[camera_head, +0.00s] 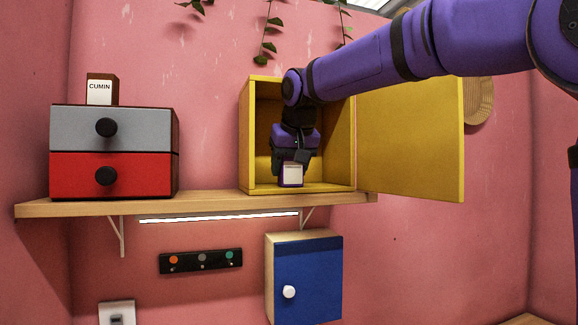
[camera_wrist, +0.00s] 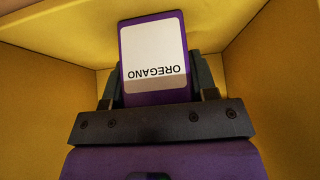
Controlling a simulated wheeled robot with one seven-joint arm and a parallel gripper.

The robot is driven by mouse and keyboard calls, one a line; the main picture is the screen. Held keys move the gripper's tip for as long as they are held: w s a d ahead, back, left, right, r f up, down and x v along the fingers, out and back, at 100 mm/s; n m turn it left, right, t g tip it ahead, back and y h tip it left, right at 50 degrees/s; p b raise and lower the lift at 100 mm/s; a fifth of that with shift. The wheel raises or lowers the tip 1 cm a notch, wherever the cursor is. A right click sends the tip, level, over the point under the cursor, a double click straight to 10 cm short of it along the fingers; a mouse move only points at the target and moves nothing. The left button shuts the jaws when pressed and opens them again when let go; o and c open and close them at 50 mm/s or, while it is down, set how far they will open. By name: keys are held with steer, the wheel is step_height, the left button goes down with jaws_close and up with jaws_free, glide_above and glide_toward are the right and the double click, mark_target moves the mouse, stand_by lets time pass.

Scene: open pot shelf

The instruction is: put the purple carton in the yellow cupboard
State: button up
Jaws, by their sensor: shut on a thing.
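The yellow cupboard (camera_head: 348,150) stands on the wooden shelf with its door (camera_head: 410,140) swung open to the right. My gripper (camera_head: 291,165) reaches inside it and is shut on the purple carton (camera_head: 290,175), just above or at the cupboard floor; I cannot tell whether it touches. In the wrist view the purple carton (camera_wrist: 154,58) sits between the fingers of my gripper (camera_wrist: 154,85), its white label reading OREGANO upside down. The cupboard's yellow walls (camera_wrist: 60,100) surround it. My arm hides part of the cupboard's opening and top edge.
A chest with a grey drawer (camera_head: 75,128) and a red drawer (camera_head: 75,175) stands at the left of the shelf (camera_head: 210,203). A brown CUMIN carton (camera_head: 100,89) is on top. A blue-doored cupboard (camera_head: 310,280) hangs below. The shelf between chest and cupboard is clear.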

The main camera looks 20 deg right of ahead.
steer(key=o, duration=0.9)
steer(key=v, duration=0.7)
steer(key=shift+r, duration=0.3)
steer(key=s+d+f, duration=0.4)
steer(key=s+f, duration=0.9)
steer(key=s, duration=0.1)
steer(key=s+d+f+g, duration=0.1)
steer(key=s+d+f, duration=0.3)
steer(key=s+f, duration=0.9)
steer(key=shift+s+d+f, duration=0.2)
steer(key=shift+s+f, duration=0.2)
steer(key=shift+s, duration=0.25)
